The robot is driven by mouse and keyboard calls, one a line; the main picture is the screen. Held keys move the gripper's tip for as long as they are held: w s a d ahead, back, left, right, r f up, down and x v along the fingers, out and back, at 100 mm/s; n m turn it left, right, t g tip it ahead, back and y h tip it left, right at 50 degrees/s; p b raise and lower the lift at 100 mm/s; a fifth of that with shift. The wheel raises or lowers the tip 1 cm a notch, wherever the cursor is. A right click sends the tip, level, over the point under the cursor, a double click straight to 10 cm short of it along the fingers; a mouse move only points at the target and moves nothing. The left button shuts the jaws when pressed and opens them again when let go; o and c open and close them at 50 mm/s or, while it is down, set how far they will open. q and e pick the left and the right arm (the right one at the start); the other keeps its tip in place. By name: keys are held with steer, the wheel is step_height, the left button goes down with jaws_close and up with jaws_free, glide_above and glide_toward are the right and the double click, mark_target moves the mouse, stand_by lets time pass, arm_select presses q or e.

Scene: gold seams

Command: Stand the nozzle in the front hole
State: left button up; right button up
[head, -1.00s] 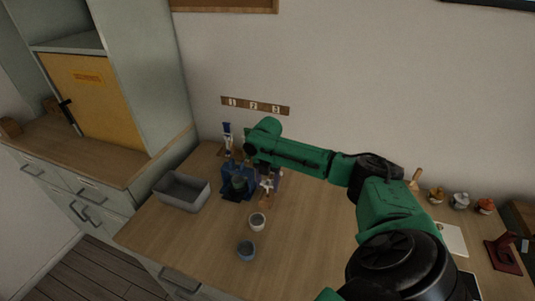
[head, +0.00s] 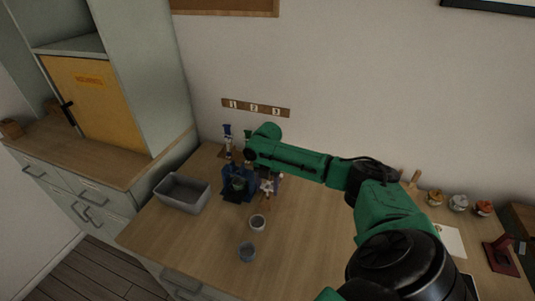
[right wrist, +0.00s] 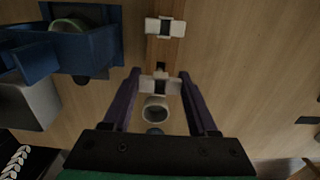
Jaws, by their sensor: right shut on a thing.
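My right gripper (right wrist: 160,82) is shut on a small white piece with a dark middle (right wrist: 160,86), which I take to be the nozzle. A narrow wooden strip (right wrist: 160,55) lies under and behind it in the right wrist view. A similar white piece with a dark middle (right wrist: 165,27) sits farther along the strip. I cannot tell whether the held piece is in a hole or above it; the holes are hidden. In the head view, the gripper (head: 266,178) is beside the blue holder (head: 238,190), partly hidden by my arm. My left gripper is not in view.
A grey bin (head: 183,193) stands left of the blue holder. Several small jars (head: 459,203) and a dark red stand (head: 502,254) are at the right. The middle of the table (head: 310,240) is clear.

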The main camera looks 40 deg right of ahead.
mark_target(268, 196)
steer(key=shift+f, duration=0.5)
stand_by(0.3)
steer(key=shift+f+b, duration=0.4)
steer(key=shift+f, duration=0.95)
stand_by(0.7)
steer(key=shift+f, duration=0.25)
stand_by(0.6)
steer(key=o, duration=1.1)
steer(key=shift+c, duration=0.2)
step_height(268, 196, up, 5)
steer(key=p, duration=0.5)
steer(key=shift+r+p, duration=0.1)
steer(key=shift+p, duration=0.2)
